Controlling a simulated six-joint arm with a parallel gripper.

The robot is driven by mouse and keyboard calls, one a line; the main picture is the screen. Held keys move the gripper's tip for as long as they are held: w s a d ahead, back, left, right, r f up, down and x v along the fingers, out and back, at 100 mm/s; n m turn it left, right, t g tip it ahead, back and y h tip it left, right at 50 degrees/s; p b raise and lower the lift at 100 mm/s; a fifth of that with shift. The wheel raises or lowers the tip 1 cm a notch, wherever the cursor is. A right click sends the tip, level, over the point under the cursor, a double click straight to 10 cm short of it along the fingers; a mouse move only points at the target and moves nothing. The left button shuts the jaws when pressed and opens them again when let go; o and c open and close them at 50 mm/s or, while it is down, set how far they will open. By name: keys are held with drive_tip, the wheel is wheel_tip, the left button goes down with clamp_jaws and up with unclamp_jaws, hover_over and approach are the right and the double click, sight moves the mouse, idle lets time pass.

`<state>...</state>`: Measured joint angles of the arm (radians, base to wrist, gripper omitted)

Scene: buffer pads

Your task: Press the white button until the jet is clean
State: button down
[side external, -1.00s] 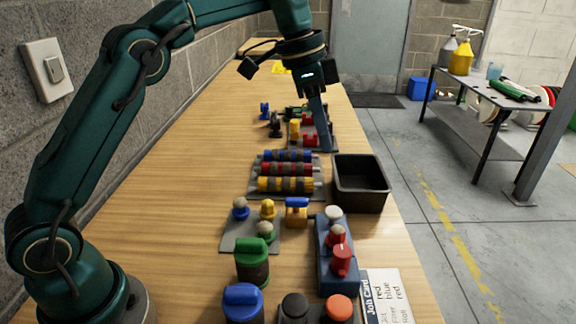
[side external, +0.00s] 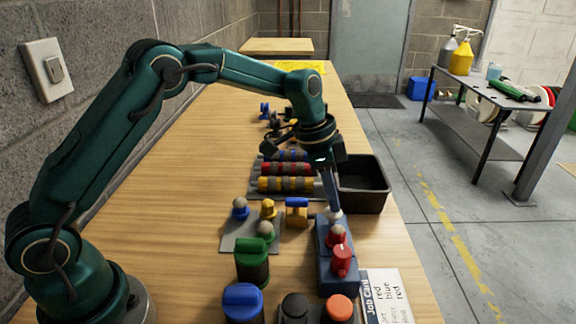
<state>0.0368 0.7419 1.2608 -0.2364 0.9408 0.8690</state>
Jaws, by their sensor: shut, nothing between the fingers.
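The white button (side external: 333,214) is at the far end of a blue block (side external: 323,272) near the right edge of the bench. My gripper (side external: 334,205) is shut and empty, pointing down, with its tips at the button's top. The tips partly hide the button, and I cannot tell whether it is pressed down. I cannot make out a jet in this view.
A black bin (side external: 362,200) stands just beyond and right of my gripper. Left are a grey pad with knobs (side external: 240,243) and striped rollers (side external: 287,184). Nearer are a green-topped jar (side external: 252,262), a blue-topped one (side external: 243,302) and a job card (side external: 388,297).

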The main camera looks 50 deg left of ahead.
drive_tip(key=shift+f, duration=0.95)
drive_tip(key=shift+r, duration=0.4)
drive_tip(key=v, duration=1.3)
drive_tip(key=shift+w+d+r, duration=0.25)
drive_tip(key=shift+r, duration=0.05)
drive_tip(key=shift+r, duration=0.8)
